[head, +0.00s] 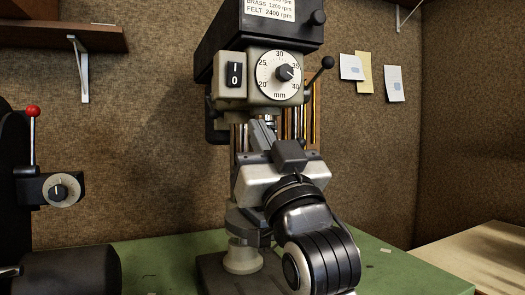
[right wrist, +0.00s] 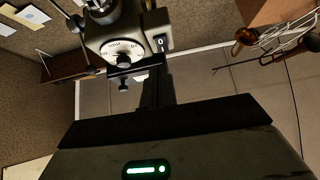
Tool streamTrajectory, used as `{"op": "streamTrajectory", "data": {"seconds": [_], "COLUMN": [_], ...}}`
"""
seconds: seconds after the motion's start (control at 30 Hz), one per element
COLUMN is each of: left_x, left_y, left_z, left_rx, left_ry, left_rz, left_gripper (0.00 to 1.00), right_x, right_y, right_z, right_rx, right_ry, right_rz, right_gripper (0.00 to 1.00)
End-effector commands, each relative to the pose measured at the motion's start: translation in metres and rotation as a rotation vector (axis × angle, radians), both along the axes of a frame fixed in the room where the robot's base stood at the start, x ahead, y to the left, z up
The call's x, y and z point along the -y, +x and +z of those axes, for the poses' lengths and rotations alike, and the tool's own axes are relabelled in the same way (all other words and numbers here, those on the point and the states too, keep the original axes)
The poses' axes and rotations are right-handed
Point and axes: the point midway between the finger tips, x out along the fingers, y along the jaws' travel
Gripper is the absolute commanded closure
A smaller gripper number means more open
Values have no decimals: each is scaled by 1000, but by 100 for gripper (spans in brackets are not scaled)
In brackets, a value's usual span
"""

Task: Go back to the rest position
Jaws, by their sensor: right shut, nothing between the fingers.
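My right gripper (head: 264,132) is in the middle of the head view, in front of the bench machine (head: 285,75). Its pale body and dark wrist cover part of the machine's column. Its fingers point away from me, below the machine's dial, and are shut with nothing between them. I cannot tell whether they touch the machine. My left gripper is not in view. The right wrist view shows the machine (right wrist: 125,35) upside down at the top, with its dial and switch.
The machine stands on a green bench top (head: 410,272). A black machine with a red-knobbed lever (head: 33,112) stands at the left. A wooden table (head: 490,255) is at the right. A brass object (right wrist: 245,36) shows at the upper right of the right wrist view.

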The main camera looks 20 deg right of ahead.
Motion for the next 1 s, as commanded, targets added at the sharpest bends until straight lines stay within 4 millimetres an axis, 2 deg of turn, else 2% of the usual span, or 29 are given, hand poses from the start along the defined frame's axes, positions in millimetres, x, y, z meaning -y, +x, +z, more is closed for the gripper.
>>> {"op": "streamTrajectory", "data": {"seconds": [0.1,0.57,0.67,0.77,0.83,0.87,0.97,1.0], "left_x": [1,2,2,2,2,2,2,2], "left_y": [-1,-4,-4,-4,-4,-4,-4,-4], "left_z": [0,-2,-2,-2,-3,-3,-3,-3], "left_rx": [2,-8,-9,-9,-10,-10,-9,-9], "left_ry": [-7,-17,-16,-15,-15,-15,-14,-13], "left_rz": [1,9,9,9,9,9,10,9], "left_gripper": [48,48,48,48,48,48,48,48], "right_x": [0,0,0,1,3,3,6,7], "right_y": [-4,-4,-2,7,17,21,28,27], "right_z": [-6,-6,-11,-37,-73,-92,-168,-199], "right_rx": [0,0,-15,-97,-205,-262,-485,-578], "right_ry": [0,0,-1,-6,-12,-16,-32,-39], "right_rz": [0,0,-1,-2,-3,-3,-3,-2], "right_gripper": [100,100,100,100,100,100,100,100]}}
